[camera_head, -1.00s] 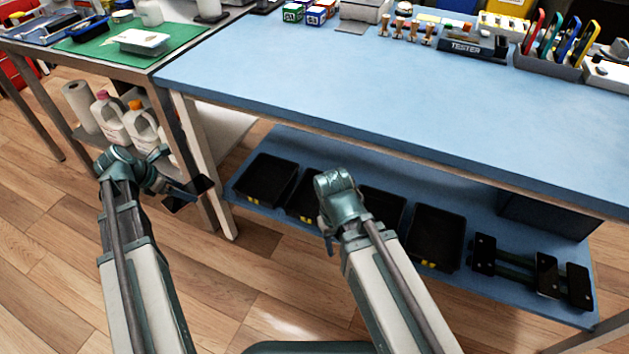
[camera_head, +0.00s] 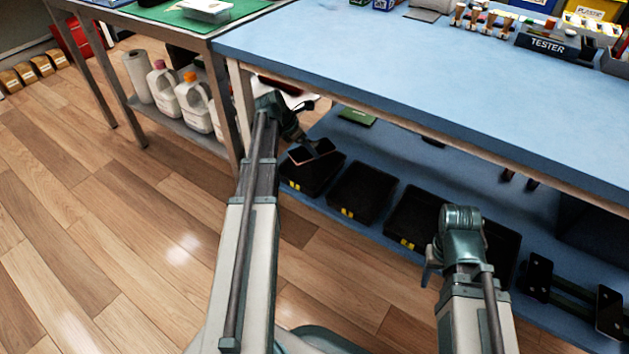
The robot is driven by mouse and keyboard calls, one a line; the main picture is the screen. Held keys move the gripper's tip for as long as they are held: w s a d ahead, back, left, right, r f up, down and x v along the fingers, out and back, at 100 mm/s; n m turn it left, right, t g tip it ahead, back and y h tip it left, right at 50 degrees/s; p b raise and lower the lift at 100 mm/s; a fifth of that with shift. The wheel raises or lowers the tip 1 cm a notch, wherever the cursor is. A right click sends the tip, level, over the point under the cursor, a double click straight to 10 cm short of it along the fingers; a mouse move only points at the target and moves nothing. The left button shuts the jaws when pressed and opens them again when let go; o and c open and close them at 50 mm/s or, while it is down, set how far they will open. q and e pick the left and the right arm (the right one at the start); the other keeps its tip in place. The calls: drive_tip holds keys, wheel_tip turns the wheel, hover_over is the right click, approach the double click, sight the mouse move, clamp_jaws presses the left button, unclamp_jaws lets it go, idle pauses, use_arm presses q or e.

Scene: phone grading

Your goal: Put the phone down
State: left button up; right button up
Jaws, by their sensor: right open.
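My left gripper (camera_head: 311,148) reaches over the lower blue shelf and is shut on a dark phone (camera_head: 299,156). The phone is tilted and shows above or at the far part of the leftmost black tray (camera_head: 308,181); I cannot tell whether it touches the tray. The gripper's fingers partly cover the phone. My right gripper (camera_head: 431,264) is open and empty, in front of the trays to the right, with its fingers partly hidden by its own wrist.
More black trays with yellow tags (camera_head: 361,193) stand in a row on the lower shelf (camera_head: 342,139). Black-ended tools (camera_head: 610,308) lie at its right. The blue tabletop (camera_head: 400,75) overhangs the shelf. Jugs (camera_head: 193,101) stand under the left table.

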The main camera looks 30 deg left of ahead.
sight(313, 171)
use_arm(q)
drive_tip(key=w+a+f, duration=0.1)
drive_tip(key=w+f+b, duration=0.1)
drive_tip(key=shift+w+a+f+n, duration=0.1)
drive_tip(key=shift+w+a+n, duration=0.2)
drive_tip(key=shift+w+a, duration=0.05)
wheel_tip(313, 171, down, 10)
drive_tip(key=b, duration=1)
use_arm(e)
wheel_tip(313, 171, down, 12)
drive_tip(key=shift+a+f, duration=0.1)
drive_tip(key=shift+f, duration=0.05)
use_arm(q)
drive_tip(key=shift+f, duration=0.15)
drive_tip(key=o, duration=1.3)
drive_tip(key=shift+c, duration=0.2)
use_arm(e)
drive_tip(key=shift+f, duration=0.1)
